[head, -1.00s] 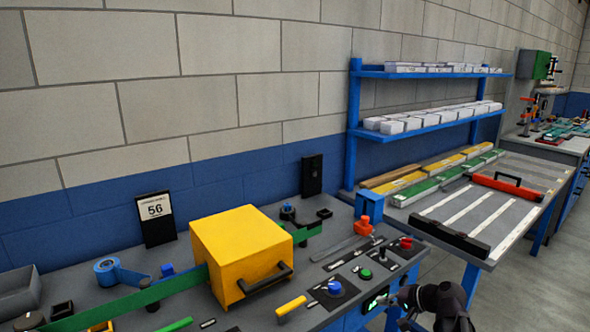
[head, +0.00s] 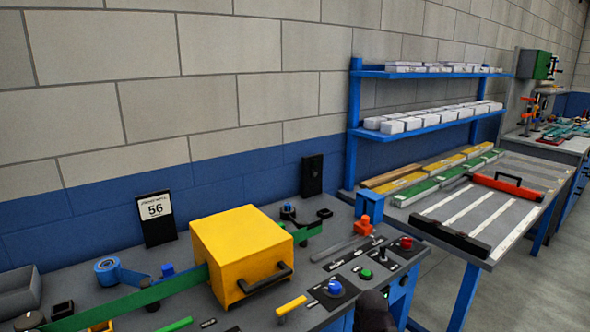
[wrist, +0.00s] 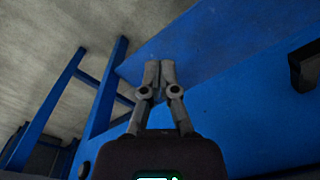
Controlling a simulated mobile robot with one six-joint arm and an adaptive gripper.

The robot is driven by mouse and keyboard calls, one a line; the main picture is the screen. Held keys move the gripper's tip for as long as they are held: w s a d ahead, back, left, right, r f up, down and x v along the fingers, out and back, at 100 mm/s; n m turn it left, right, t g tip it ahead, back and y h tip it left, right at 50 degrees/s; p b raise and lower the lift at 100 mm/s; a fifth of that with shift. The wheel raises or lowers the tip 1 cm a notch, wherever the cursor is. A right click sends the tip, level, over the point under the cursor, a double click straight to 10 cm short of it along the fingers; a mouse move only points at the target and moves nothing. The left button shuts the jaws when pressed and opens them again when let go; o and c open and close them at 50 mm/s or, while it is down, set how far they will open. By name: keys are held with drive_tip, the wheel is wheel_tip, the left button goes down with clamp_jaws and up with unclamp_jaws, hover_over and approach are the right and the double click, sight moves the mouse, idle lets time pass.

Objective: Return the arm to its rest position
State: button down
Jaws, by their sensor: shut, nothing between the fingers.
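My gripper (wrist: 160,68) shows in the wrist view with its two grey fingers together and nothing between them. A blue panel surface lies behind the fingertips; I cannot tell how far away it is. In the head view only a dark part of my arm (head: 374,312) shows at the bottom edge, in front of the bench. The gripper itself is out of that view.
A bench with a yellow box (head: 241,254), a blue button (head: 334,287) and a red button (head: 406,242) fills the front. A table with a red-handled tool (head: 508,186) stands to the right. Blue legs (wrist: 106,90) show in the wrist view. Grey floor (head: 530,300) is open at right.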

wheel_tip(320, 180, up, 18)
drive_tip(key=p, duration=1.7)
drive_tip(key=shift+s+f+p, duration=0.15)
drive_tip(key=shift+f+p, duration=0.05)
drive_tip(key=shift+p, duration=0.1)
